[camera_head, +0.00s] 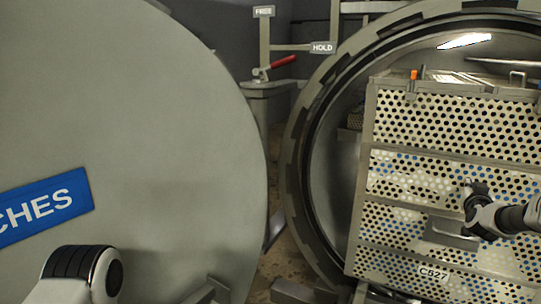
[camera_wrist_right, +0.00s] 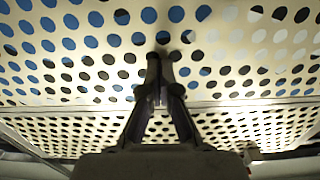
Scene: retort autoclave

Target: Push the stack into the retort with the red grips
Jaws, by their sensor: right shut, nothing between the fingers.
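The stack (camera_head: 440,160) of perforated metal baskets stands at the right of the head view, in the round mouth of the retort (camera_head: 300,150). It bears a C527 label (camera_head: 433,273). The perforated panel (camera_wrist_right: 90,50) fills the right wrist view. My right gripper (camera_head: 470,192) is shut and empty, its fingers pointing at the panel. Its tips (camera_wrist_right: 160,58) look very close to the panel; I cannot tell whether they touch. A red grip (camera_head: 282,62) shows on a lever left of the retort. My left gripper is out of view; part of my left arm shows at lower left.
A large grey door (camera_head: 150,150) with a blue sign (camera_head: 40,207) fills the left. FREE (camera_head: 264,11) and HOLD (camera_head: 322,47) plates stand by the lever. A small orange part (camera_head: 413,74) shows at the stack's top. A narrow floor gap (camera_head: 283,255) lies between door and retort.

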